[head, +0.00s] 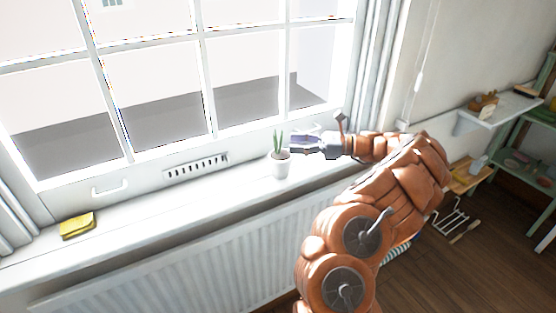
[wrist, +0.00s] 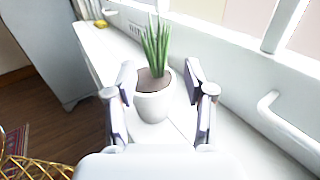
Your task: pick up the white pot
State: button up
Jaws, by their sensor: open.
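The white pot (head: 280,168) stands upright on the white window sill in the head view, with a green spiky plant (head: 278,143) in it. In the wrist view the white pot (wrist: 153,105) sits in the middle, with brown soil and the plant (wrist: 156,45) rising from it. My gripper (head: 293,147) comes in from the right of the pot in the head view. In the wrist view my open gripper (wrist: 160,85) has one finger on each side of the pot. I cannot tell whether either finger touches it.
The window sill (head: 140,212) runs along the window above a white radiator (head: 190,260). A yellow object (head: 77,225) lies on the sill at far left. Window handles (head: 110,188) and the vent (head: 196,167) are behind the sill. Shelves (head: 500,108) stand at right.

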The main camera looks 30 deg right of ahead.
aim_at(279, 152)
jog(key=p+x, duration=0.1)
jog(key=x, duration=0.4)
jog(key=shift+s+a+r, duration=0.1)
jog(key=shift+s+a, duration=0.1)
jog(key=shift+a, duration=0.05)
jog(key=shift+w+a, duration=0.2)
jog(key=shift+w, duration=0.05)
jog(key=shift+c, duration=0.3)
grip_shut()
